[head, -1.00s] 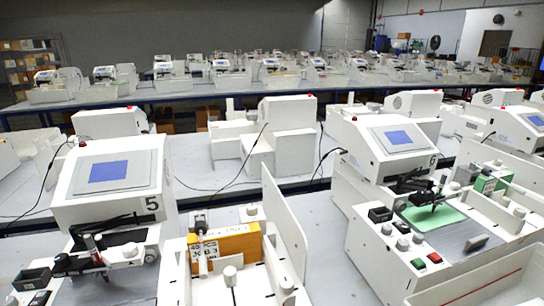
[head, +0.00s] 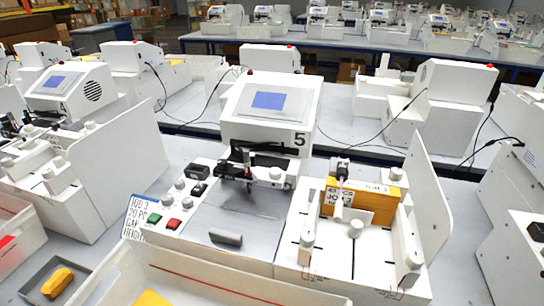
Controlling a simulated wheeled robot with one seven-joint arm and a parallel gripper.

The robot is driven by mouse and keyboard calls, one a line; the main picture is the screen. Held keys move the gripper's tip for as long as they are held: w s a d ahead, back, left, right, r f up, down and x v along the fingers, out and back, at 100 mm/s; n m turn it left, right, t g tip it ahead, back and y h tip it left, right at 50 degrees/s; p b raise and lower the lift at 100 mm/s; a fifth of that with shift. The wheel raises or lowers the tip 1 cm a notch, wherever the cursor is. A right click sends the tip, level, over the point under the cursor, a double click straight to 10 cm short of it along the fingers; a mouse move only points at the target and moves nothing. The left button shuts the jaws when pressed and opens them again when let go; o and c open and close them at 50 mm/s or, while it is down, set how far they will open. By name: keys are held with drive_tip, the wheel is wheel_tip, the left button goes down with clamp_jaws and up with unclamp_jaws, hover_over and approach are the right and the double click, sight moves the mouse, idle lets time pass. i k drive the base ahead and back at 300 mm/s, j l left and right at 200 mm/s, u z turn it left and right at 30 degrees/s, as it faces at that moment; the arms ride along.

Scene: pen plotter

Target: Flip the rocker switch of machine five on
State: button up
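Machine five (head: 268,110) stands in the middle of the head view, a white plotter with a blue screen and a black "5" on its front. On the left of its deck is a control panel with a black switch-like block (head: 200,172), which looks like the rocker switch; whether it is on or off is too small to tell. Round grey knobs (head: 180,183), a green button (head: 154,218) and a red button (head: 173,224) lie near it. The black pen carriage (head: 252,170) hangs over the grey plate. My gripper is not in view.
To the right, an orange box (head: 362,203) sits in machine five's white side unit. A white bin (head: 215,285) runs along the front. A grey tray (head: 40,270) with a yellow object (head: 58,283) lies lower left. Another plotter (head: 65,90) stands left, with an upright white panel (head: 118,150) between.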

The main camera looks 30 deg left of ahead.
sight(199, 188)
drive_tip(key=k+j+u, duration=0.25)
drive_tip(key=j, duration=0.9)
drive_tip(key=j+u, duration=0.25)
drive_tip(key=j, duration=0.85)
